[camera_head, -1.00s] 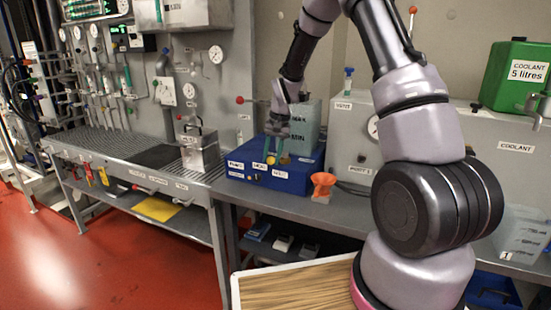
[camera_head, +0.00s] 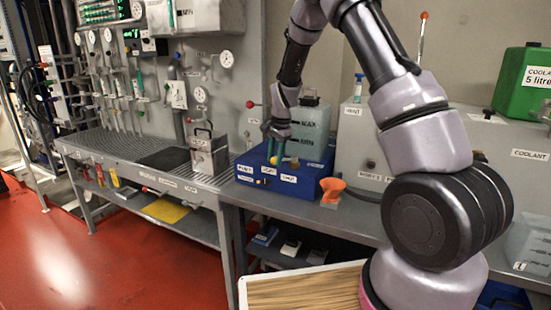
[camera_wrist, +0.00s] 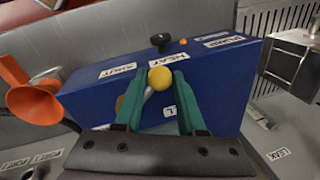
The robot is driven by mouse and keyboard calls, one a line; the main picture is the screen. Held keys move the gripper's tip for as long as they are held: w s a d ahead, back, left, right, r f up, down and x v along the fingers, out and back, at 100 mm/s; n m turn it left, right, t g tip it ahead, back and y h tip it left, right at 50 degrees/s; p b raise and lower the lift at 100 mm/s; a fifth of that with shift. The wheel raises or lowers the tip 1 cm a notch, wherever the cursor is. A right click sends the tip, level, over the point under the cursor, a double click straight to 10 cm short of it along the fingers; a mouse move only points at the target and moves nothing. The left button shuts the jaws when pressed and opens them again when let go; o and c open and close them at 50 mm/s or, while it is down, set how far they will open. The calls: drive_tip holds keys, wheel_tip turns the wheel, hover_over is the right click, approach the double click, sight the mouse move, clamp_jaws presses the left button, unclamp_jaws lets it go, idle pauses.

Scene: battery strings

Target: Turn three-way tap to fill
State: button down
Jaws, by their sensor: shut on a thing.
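A yellow ball knob on a short pale stem (camera_wrist: 160,78) stands at the front of a blue box (camera_wrist: 85,105). I take it as the tap's lever. My gripper (camera_wrist: 156,90), with green fingers, is shut on it. The stem slants down and left in the wrist view. A label partly hidden behind the right finger shows only an "L". In the head view my gripper (camera_head: 276,153) reaches down to the blue box (camera_head: 255,172) on the bench; the knob is small there.
An orange funnel (camera_head: 332,188) stands right of the box, and a translucent tank (camera_head: 312,128) behind it. A metal container with a handle (camera_head: 208,152) stands to the left. A black knob (camera_wrist: 160,41) is on the box top. The red floor in front is clear.

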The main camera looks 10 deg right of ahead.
idle(0.3)
drive_tip(key=c, duration=0.5)
unclamp_jaws()
wheel_tip(320, 180, up, 11)
drive_tip(key=s+d, duration=0.1)
drive_tip(key=shift+s+f, duration=0.15)
drive_tip(key=shift+s, duration=0.1)
drive_tip(key=shift+d, duration=0.1)
